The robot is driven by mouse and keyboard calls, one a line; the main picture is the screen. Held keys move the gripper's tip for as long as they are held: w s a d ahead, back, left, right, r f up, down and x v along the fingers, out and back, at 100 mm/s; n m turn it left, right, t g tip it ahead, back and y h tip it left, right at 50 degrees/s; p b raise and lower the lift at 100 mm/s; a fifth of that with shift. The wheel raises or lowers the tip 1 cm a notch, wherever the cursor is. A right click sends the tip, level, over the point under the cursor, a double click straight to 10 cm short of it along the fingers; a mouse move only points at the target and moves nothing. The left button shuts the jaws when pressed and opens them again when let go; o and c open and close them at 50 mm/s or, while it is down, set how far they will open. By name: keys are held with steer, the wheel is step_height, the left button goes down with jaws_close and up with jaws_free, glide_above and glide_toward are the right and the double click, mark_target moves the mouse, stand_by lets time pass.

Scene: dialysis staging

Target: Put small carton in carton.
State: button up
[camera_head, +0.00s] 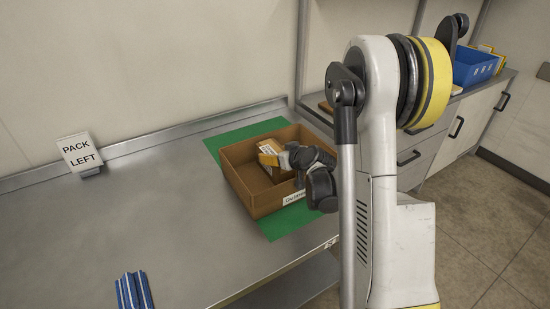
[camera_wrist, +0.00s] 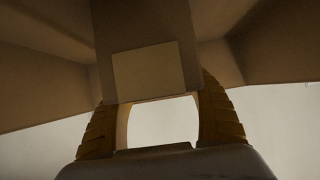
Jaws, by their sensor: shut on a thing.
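The carton (camera_head: 250,193) is an open brown box with a white label on its front wall, on a green mat. My gripper (camera_head: 268,159) reaches into its opening from the right, with its orange fingers inside the rim outline. The small carton (camera_head: 267,147) shows only partly beside the fingers. In the wrist view, my gripper (camera_wrist: 158,97) is shut on the small carton (camera_wrist: 145,28), a brown box with a pale label, between both ribbed fingers. Brown carton walls (camera_wrist: 40,70) surround it there. Whether the small carton touches the carton floor cannot be told.
The green mat (camera_head: 222,143) lies on a grey metal table (camera_head: 150,220). A "PACK LEFT" sign (camera_head: 80,152) stands at the back left. Blue-striped packs (camera_head: 134,291) lie at the front. A blue bin (camera_head: 474,66) sits on the right counter. The table's left middle is clear.

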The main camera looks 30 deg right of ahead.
steer(key=shift+r, duration=0.1)
steer(key=o, duration=1.4)
